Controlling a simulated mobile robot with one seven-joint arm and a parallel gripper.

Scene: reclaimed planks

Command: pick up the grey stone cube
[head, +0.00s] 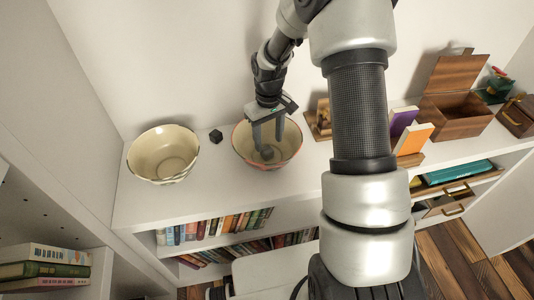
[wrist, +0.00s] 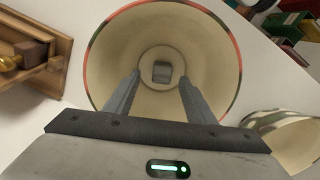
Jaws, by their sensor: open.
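A small grey cube (head: 267,153) lies at the bottom of the right-hand cream bowl (head: 240,143). In the wrist view the cube (wrist: 161,71) sits on the floor of the round bowl (wrist: 205,45), which has a reddish rim. My gripper (head: 266,141) points down into this bowl. Its two fingers are apart, with nothing between the tips. In the wrist view my gripper (wrist: 160,80) has its fingers to either side of the cube's line, with the cube beyond the tips. A second small, darker cube (head: 215,136) lies on the white top, left of the bowl.
Another cream bowl (head: 163,153) stands at the left and looks empty. Right of my gripper are a wooden holder (head: 320,122), an orange book (head: 413,139) and an open wooden box (head: 457,113). Shelves of books are below. The bowl's walls surround the fingers.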

